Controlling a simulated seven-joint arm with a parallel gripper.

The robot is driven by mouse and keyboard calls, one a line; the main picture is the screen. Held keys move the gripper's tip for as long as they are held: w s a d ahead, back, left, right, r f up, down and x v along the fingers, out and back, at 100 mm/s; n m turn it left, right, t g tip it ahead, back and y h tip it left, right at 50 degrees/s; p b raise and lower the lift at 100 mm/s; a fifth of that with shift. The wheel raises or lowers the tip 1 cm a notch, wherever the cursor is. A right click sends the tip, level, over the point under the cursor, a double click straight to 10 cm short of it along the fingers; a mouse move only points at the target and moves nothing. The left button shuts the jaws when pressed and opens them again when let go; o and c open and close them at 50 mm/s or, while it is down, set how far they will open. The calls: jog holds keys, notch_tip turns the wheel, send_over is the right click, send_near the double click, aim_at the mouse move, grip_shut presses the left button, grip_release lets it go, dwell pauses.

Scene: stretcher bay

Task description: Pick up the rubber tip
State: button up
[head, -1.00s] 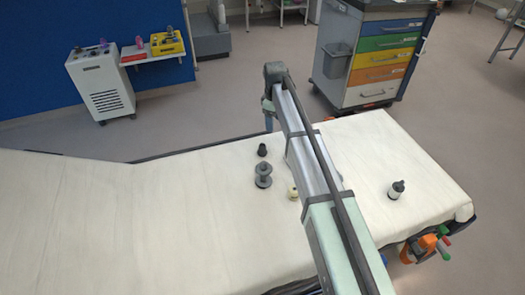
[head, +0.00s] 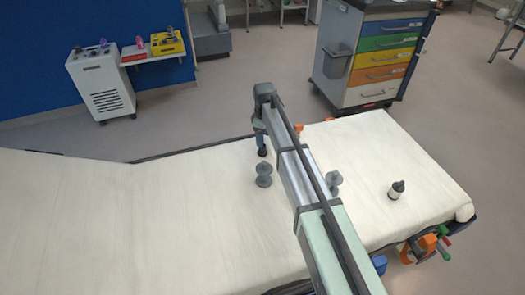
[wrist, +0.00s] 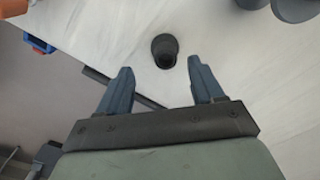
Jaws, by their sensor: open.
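The rubber tip, a small black round piece (head: 262,151), sits on the white sheet of the stretcher. In the wrist view it (wrist: 165,48) appears just beyond my fingertips, between their lines and nearer the right finger. My gripper (wrist: 160,68) is open and empty, with its two blue-grey fingers apart. In the head view my gripper (head: 261,140) is at the rubber tip, partly overlapping it; I cannot tell its exact height above the sheet.
A grey spool-shaped piece (head: 264,181) stands close in front of the tip. Another grey piece (head: 333,182) shows right of my arm. The left of the stretcher sheet (head: 110,220) is clear.

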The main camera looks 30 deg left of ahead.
aim_at(262, 150)
jog(key=shift+s+a+f, duration=0.1)
jog(key=shift+s+f, duration=0.1)
jog(key=shift+f, duration=1.1)
jog(key=shift+s+f, duration=0.15)
jog(key=shift+f, duration=1.1)
jog(key=shift+c, duration=0.3)
jog(key=c, duration=1)
